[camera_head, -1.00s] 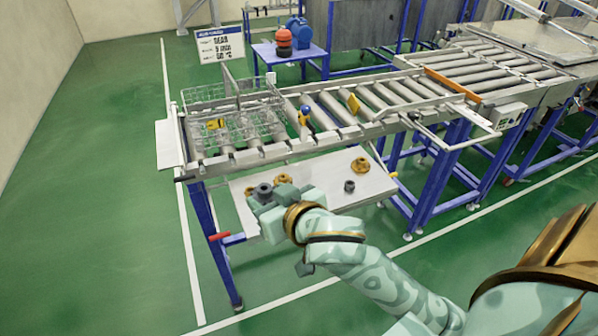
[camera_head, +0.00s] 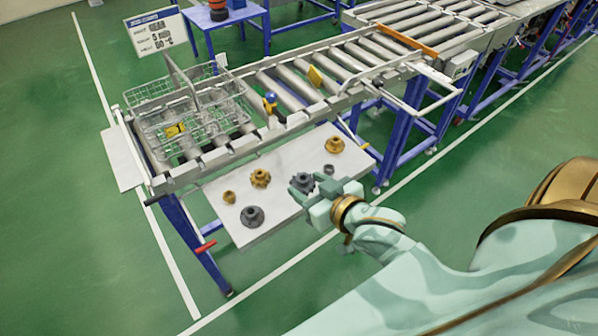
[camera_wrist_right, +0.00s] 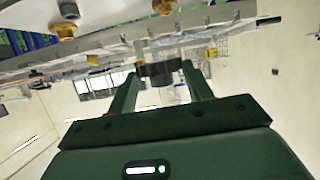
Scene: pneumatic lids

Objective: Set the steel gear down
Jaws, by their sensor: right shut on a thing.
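My right gripper (camera_head: 310,187) is shut on a dark grey steel gear (camera_head: 301,182) over the front middle of the white shelf (camera_head: 222,183). In the right wrist view the steel gear (camera_wrist_right: 157,73) sits between the two fingertips of the right gripper (camera_wrist_right: 158,80). I cannot tell whether its underside touches the shelf. A second dark grey gear (camera_head: 252,216) lies apart at the shelf's front left. My left gripper is not in view.
Brass gears stand at the shelf's back middle (camera_head: 260,178) and far right (camera_head: 334,145). A small brass part (camera_head: 229,197) is at left; a small grey part (camera_head: 328,169) is close right of the held gear. A roller conveyor (camera_head: 280,95) with a wire basket (camera_head: 190,125) runs behind.

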